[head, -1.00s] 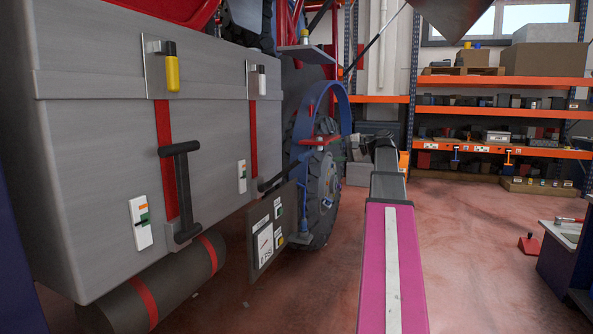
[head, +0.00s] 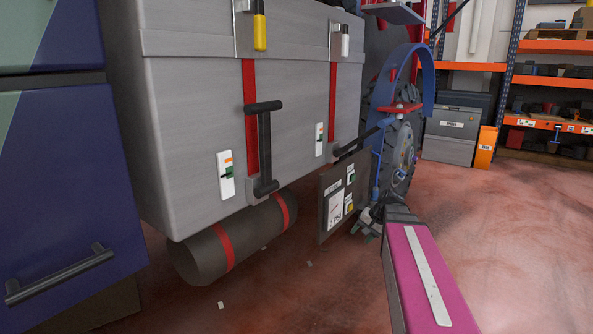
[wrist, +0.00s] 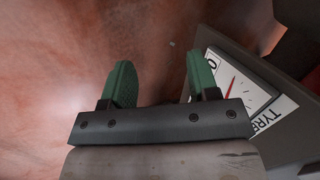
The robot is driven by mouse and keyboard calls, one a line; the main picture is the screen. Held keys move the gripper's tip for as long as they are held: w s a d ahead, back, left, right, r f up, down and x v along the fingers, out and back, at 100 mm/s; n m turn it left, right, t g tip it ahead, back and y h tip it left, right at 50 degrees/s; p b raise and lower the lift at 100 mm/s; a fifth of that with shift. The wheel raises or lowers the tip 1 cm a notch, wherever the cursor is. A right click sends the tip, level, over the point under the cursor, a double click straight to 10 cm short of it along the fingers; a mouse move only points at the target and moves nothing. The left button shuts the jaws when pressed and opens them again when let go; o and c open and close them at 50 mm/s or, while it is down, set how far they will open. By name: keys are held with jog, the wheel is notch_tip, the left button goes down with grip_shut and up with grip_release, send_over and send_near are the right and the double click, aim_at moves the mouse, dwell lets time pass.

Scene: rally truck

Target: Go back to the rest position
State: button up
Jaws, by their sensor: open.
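My gripper (wrist: 158,82) shows in the wrist view with its two green fingers apart and nothing between them. Beyond the fingers is bare reddish floor. In the head view my magenta arm reaches forward at the lower right, and my gripper (head: 366,224) is small and dark at its far end, low beside the gauge panel. The dark panel (head: 326,218) with a tyre gauge hangs just left of the gripper. It also shows close on the right in the wrist view (wrist: 289,103).
A grey truck box (head: 195,130) with a black handle (head: 265,150) and a dark cylinder (head: 200,258) stands left of my arm. The wheel (head: 398,160) is beyond the gripper. A blue cabinet (head: 60,190) is far left. Open floor (head: 540,240) lies right.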

jog(key=s+a+f+n+g+h, duration=0.1)
jog(key=s+a+f+n+h, duration=0.1)
jog(key=s+f, duration=0.4)
jog(key=s+a+f+n+g+h, duration=0.1)
jog(key=s+a+f+n+h, duration=0.1)
jog(key=s+f, duration=0.5)
notch_tip(320, 180, down, 2)
jog(key=shift+s+a+f+n+g+h, duration=0.15)
jog(key=shift+a+n+g+h, duration=0.2)
jog(key=shift+a+h, duration=0.3)
